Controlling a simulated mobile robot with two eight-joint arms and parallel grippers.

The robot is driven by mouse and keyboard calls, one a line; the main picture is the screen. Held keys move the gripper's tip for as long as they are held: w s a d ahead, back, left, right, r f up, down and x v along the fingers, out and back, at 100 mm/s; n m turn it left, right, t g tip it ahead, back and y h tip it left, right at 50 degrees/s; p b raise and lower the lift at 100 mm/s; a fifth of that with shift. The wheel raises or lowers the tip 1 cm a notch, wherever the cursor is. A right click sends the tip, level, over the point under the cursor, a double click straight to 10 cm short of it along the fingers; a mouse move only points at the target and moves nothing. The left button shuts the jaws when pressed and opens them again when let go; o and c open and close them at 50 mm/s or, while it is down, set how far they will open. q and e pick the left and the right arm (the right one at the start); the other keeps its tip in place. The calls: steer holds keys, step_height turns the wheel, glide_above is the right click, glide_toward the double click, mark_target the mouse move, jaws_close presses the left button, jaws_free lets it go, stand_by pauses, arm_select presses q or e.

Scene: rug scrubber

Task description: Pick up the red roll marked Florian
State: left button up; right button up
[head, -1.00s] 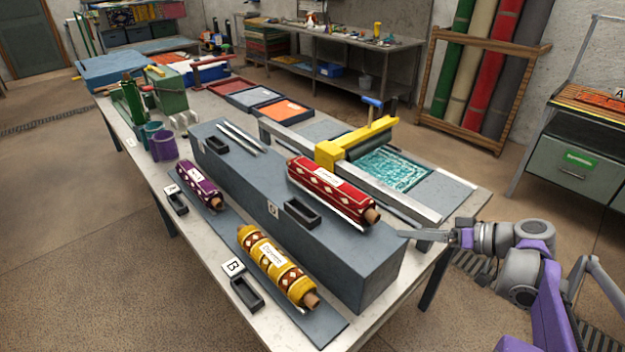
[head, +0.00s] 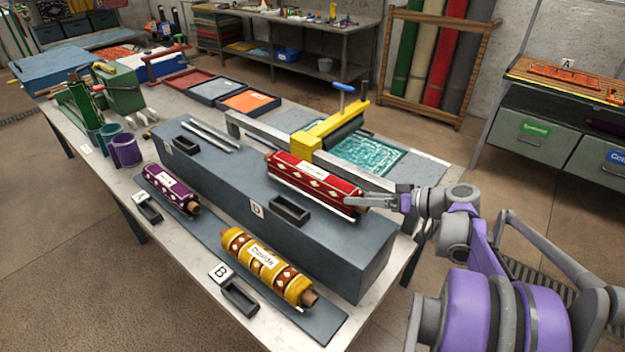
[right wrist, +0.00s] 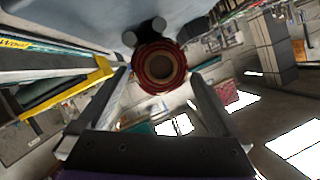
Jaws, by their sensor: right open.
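The red roll (head: 315,181) with white diamond patterns and a white label lies on the raised grey block (head: 345,262), near its right end. The label's writing is too small to read for certain. In the right wrist view the roll's round end (right wrist: 158,69), with its brown core, faces the camera. My right gripper (head: 356,202) is open at the roll's right end. In the right wrist view its two fingers stand on either side of the roll's end, with gaps, and I see no grip on it. My left gripper is not in view.
A yellow roll (head: 265,264) and a purple roll (head: 172,190) lie on a lower grey strip. A yellow-framed roller device (head: 320,135) stands just behind the red roll. A black tray (head: 290,209) sits in front of it.

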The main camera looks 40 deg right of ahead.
steer(key=x, duration=0.4)
steer(key=shift+w+d, duration=0.1)
steer(key=shift+w, duration=0.05)
steer(key=shift+r, duration=0.1)
steer(key=shift+c, duration=0.7)
jaws_close()
